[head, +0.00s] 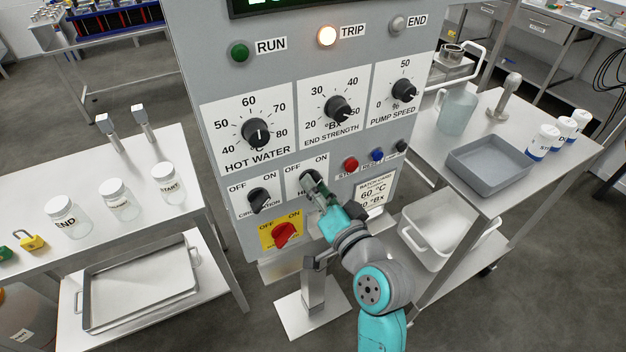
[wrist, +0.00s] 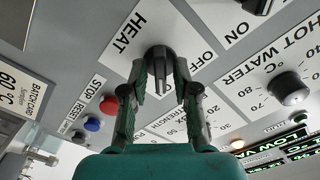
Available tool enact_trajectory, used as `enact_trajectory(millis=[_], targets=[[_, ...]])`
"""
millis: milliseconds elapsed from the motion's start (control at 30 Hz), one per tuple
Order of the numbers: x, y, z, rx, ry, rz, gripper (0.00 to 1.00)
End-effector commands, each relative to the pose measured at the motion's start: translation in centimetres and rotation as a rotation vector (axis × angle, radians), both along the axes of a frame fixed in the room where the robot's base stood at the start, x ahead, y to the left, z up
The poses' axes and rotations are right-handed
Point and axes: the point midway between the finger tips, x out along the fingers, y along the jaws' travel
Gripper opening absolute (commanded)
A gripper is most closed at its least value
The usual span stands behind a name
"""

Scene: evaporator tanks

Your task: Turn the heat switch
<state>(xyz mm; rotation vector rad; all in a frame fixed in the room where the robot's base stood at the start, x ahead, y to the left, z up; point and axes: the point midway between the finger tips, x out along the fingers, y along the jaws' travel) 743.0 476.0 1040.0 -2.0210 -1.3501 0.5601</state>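The heat switch is a black knob on a white plate marked HEAT, OFF and ON. In the wrist view the heat switch (wrist: 160,62) stands between my two fingertips, its pale ridge pointing down the picture. My gripper (wrist: 160,78) has one finger on each side of the knob, close against it, and looks closed on it. In the head view my gripper (head: 313,186) reaches the heat plate (head: 297,178) from the lower right. It hides much of the knob and the HEAT lettering there.
The circulation switch (head: 259,200) is left of the heat switch, with a red switch on yellow (head: 284,233) below. Red (head: 351,164) and blue (head: 377,155) buttons are to the right. Dials sit above. Side tables hold jars (head: 119,199) at left and a grey tray (head: 489,162) at right.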

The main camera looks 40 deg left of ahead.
Motion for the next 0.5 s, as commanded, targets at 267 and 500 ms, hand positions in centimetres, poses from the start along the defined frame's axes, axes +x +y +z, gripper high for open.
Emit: enact_trajectory(millis=[267,500], targets=[[-0.01,-0.02,0.01,0.000,0.000,0.000,0.00],[0.00,-0.02,0.01,-0.018,-0.042,0.000,0.00]])
